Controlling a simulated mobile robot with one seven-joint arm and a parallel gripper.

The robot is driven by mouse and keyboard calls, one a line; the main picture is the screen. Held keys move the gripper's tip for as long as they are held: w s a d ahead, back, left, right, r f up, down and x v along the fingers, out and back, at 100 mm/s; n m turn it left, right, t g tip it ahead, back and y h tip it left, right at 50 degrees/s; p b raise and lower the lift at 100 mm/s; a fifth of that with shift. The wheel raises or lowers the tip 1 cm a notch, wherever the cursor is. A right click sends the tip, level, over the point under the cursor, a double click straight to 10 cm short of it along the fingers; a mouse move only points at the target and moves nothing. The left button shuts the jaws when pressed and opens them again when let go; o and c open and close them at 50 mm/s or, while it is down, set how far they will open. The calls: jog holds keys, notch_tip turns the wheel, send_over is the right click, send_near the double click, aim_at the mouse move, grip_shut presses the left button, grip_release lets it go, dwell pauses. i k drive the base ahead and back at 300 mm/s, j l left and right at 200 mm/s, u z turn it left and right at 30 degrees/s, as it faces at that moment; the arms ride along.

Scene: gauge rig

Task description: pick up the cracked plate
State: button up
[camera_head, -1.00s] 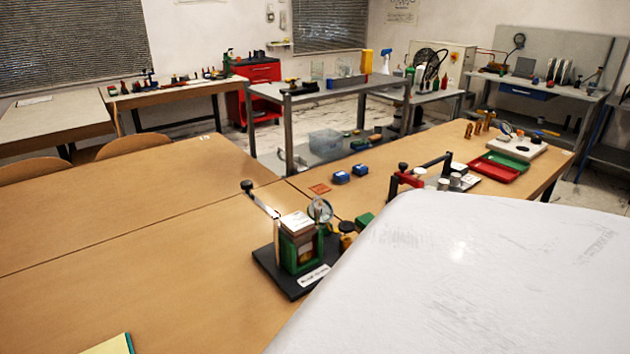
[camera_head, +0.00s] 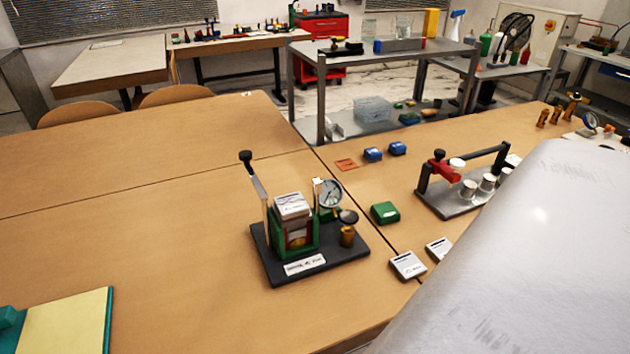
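No crack can be made out on any plate at this size, so I cannot tell which is the cracked plate. A small pale plate (camera_head: 408,265) with dark markings lies flat near the table's front right. A second similar plate (camera_head: 438,248) lies beside it, partly hidden by the large pale shape at lower right. Another pale plate-like block (camera_head: 292,207) sits on top of the green holder (camera_head: 313,236) of a gauge rig. My gripper is not in view.
The rig's black base (camera_head: 282,270) carries a dial gauge (camera_head: 330,194) and an upright lever. A green block (camera_head: 384,212), two blue blocks and a clamp fixture with metal cylinders (camera_head: 468,189) stand nearby. A yellow-and-green pad (camera_head: 67,322) lies lower left.

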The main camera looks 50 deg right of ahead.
aim_at(289, 206)
jog(key=k+l, duration=0.1)
jog(key=l, duration=0.4)
jog(key=k+l, duration=0.15)
jog(key=l, duration=0.35)
jog(key=k+l, duration=0.1)
jog(key=l, duration=0.35)
jog(key=k+l, duration=0.1)
jog(key=l, duration=0.4)
jog(key=i+l, duration=0.1)
jog(key=i, duration=0.35)
